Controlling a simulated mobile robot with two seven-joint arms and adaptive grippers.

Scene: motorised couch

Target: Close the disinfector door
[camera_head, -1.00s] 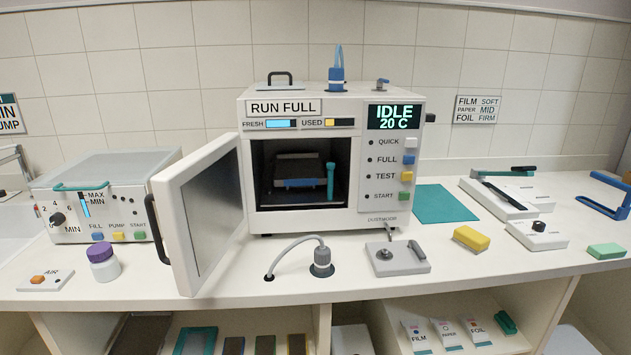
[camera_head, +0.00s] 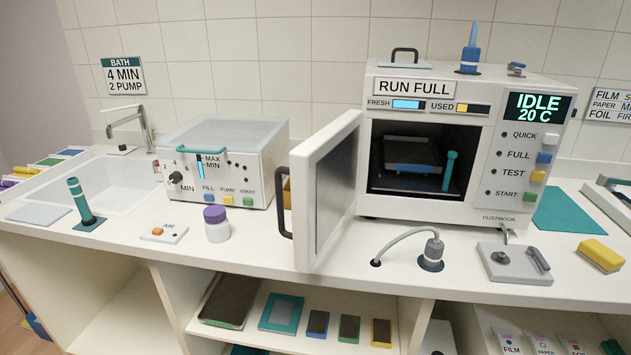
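The disinfector (camera_head: 420,213) is a white box on the counter, right of centre. Its display (camera_head: 537,107) reads IDLE 20 C, and a sign on it reads RUN FULL. Its door (camera_head: 330,190) stands wide open, hinged at the chamber's left side and swung out toward me. A dark handle (camera_head: 284,203) is on the door's left, outer face. Inside the chamber (camera_head: 465,150) are a dark tray (camera_head: 412,165) with a blue front and a teal upright piece (camera_head: 449,171). Neither of my grippers shows in the view.
A bath unit (camera_head: 222,165) stands left of the door, with a purple-capped jar (camera_head: 216,224) in front. A hose fitting (camera_head: 431,252) and a grey latch plate (camera_head: 514,264) sit before the disinfector. A yellow block (camera_head: 600,255) lies at right. A sink (camera_head: 115,182) is far left.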

